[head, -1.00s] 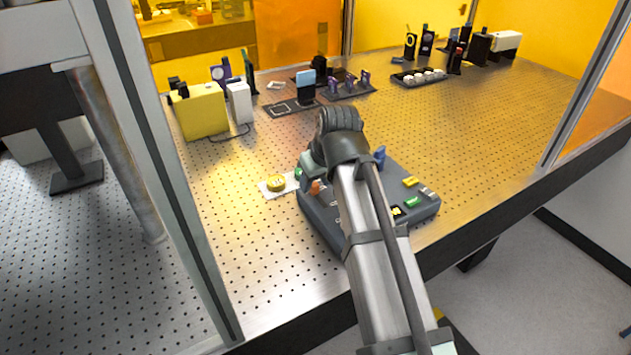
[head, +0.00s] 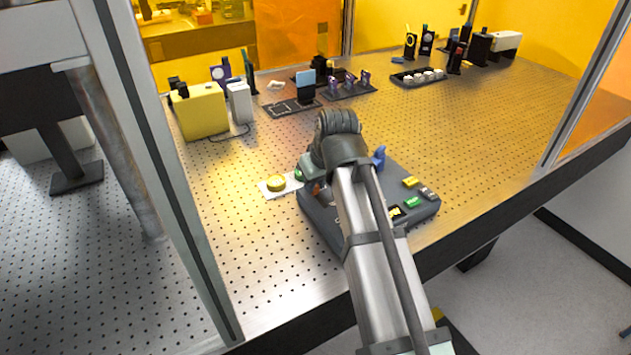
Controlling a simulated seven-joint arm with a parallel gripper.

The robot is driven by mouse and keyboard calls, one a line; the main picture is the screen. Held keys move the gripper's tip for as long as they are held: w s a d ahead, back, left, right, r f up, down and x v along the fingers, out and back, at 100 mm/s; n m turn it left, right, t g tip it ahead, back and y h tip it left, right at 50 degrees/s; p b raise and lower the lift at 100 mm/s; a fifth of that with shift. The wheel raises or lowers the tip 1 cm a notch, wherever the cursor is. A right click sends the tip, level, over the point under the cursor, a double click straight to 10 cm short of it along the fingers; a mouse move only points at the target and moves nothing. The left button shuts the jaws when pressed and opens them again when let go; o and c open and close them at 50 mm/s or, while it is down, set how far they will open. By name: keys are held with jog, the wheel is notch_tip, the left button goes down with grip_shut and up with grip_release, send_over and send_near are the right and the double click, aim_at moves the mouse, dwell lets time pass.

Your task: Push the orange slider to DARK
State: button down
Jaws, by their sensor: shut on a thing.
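The control box (head: 322,221) is a dark grey panel on the perforated table. My arm crosses over it and hides much of its middle. A small part of the orange slider (head: 316,188) shows near the box's left side, just below my wrist. My gripper (head: 318,184) is down at the slider, shut on it; its fingertips are mostly hidden by my own arm. The DARK label and the slider's track cannot be made out.
A blue lever (head: 379,157) stands at the box's back. Yellow (head: 410,182) and green (head: 413,202) controls lie on its right. A yellow round button (head: 276,183) sits on a white plate left of it. A frame post (head: 160,170) stands at left.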

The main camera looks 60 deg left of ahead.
aim_at(323, 203)
dwell(0.3)
jog(key=d, duration=0.5)
jog(key=c, duration=1)
grip_release()
jog(key=shift+r, duration=0.1)
jog(key=v, duration=1.3)
jog(key=shift+d+r, duration=0.25)
